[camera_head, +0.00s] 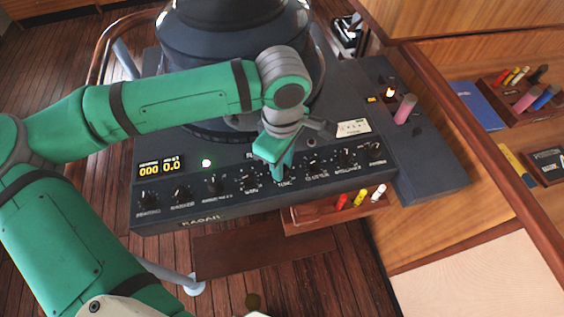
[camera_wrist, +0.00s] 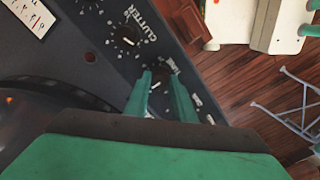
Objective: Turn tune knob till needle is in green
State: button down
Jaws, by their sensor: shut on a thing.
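The tune knob (camera_wrist: 157,82) is a small dark knob with a pale mark on the radar panel. It sits between the two green fingers of my gripper (camera_wrist: 160,90) in the wrist view, which are closed on its sides. In the head view my gripper (camera_head: 279,175) reaches down over the "TUNE" label and hides the knob. A small white scale plate (camera_head: 353,128) lies on the console to the right; its corner shows at top left in the wrist view (camera_wrist: 33,14). I cannot make out a needle or a green zone on it.
Other dark knobs line the panel on both sides, with the clutter knob (camera_wrist: 126,38) close by. A pink-topped lever (camera_head: 405,108) stands at right. A tray of markers (camera_head: 340,208) hangs below the panel.

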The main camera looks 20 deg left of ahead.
jog(key=shift+n, duration=0.3)
jog(key=c, duration=2.5)
grip_release()
jog(key=n, duration=0.3)
jog(key=shift+n, duration=0.3)
jog(key=shift+c, duration=0.2)
jog(key=n, duration=0.3)
jog(key=shift+n, duration=0.4)
jog(key=n, duration=0.4)
jog(key=shift+n, duration=2)
jog(key=o, duration=1.1)
jog(key=shift+c, duration=0.2)
